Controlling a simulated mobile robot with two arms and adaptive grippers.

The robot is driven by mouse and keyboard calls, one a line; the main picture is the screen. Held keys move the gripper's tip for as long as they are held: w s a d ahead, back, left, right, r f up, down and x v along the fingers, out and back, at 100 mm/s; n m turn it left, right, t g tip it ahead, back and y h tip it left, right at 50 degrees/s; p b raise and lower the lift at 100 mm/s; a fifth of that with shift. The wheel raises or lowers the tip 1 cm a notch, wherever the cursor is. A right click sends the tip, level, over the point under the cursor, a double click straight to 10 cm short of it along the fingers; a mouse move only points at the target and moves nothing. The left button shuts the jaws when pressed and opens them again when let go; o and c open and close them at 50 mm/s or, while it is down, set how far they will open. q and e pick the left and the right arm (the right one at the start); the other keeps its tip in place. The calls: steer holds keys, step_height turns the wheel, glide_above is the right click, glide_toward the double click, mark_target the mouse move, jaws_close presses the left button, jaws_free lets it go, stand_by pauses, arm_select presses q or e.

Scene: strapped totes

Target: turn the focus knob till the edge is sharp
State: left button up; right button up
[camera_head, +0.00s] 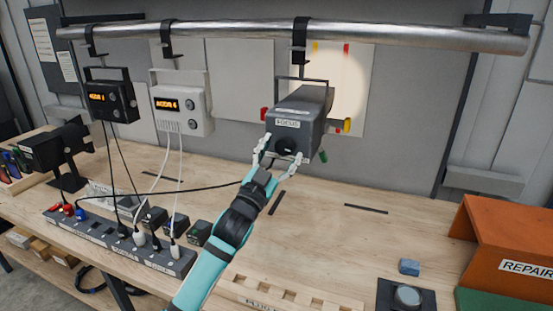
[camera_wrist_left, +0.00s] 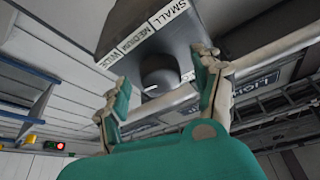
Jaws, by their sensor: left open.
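A dark grey lamp (camera_head: 300,108) hangs from the pipe, with a FOCUS label on its near end. A dark round knob (camera_head: 288,146) sits below that label; in the left wrist view the knob (camera_wrist_left: 160,72) is beside a strip reading SMALL, MEDIUM, WIDE. My left gripper (camera_head: 280,152) is open, one finger on each side of the knob. In the wrist view the fingers (camera_wrist_left: 163,82) stand apart from it, with gaps showing. A pale light patch (camera_head: 345,80) lies on the panel behind; its edge looks soft. My right gripper is not in view.
Coloured parts stick out of the lamp: red (camera_head: 264,113), yellow (camera_head: 347,125) and green (camera_head: 323,156). Two boxes, black (camera_head: 110,101) and white (camera_head: 181,106), hang at left with cables to a power strip (camera_head: 130,243). An orange bin (camera_head: 510,240) stands at right.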

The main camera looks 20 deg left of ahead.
arm_select(q)
steer(key=v, duration=1.2)
steer(key=shift+w, duration=0.1)
stand_by(0.4)
